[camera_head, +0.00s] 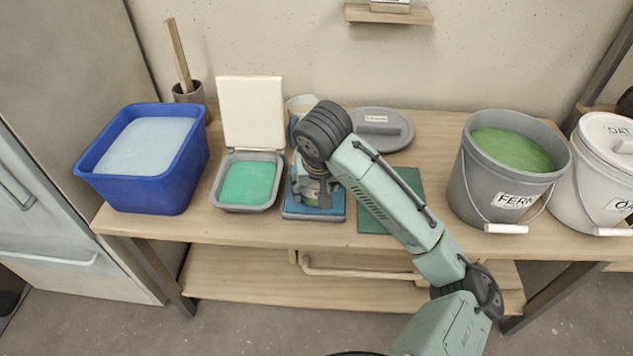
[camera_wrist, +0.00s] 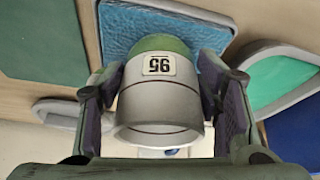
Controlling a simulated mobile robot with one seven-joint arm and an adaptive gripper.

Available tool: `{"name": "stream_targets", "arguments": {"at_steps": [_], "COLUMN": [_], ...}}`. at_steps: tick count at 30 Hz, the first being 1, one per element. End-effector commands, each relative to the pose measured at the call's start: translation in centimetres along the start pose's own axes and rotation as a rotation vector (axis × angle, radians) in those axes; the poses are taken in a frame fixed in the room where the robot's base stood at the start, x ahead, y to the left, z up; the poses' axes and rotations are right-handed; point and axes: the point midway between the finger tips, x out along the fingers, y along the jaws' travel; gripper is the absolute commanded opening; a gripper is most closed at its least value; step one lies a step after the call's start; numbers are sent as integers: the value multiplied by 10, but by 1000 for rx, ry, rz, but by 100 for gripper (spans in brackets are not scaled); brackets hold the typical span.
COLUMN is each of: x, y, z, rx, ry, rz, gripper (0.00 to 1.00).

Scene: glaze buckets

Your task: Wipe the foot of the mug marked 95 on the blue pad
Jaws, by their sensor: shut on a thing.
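The mug marked 95 (camera_wrist: 160,103) is grey-white with a green band at its far end, and its label reads upside down in the wrist view. My gripper (camera_wrist: 160,82) is shut on it, with one finger on each side. The mug is over the blue pad (camera_wrist: 120,30), with its green end toward the pad. I cannot tell whether they touch. In the head view the blue pad (camera_head: 298,212) lies on the bench below my gripper (camera_head: 316,186), and my wrist hides most of the mug.
Left of the pad are an open tub of green glaze (camera_head: 248,183) and a blue bin (camera_head: 140,190). A dark green mat (camera_head: 408,190) is to the right. A grey bucket (camera_head: 480,190) is farther right.

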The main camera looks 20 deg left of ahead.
Motion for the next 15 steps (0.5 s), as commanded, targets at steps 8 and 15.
{"name": "stream_targets", "arguments": {"at_steps": [8,15], "x": [9,16], "y": [5,9], "z": [-20,-38], "rx": [3,4], "ry": [-4,-3], "rz": [0,-1], "gripper": [19,19]}}
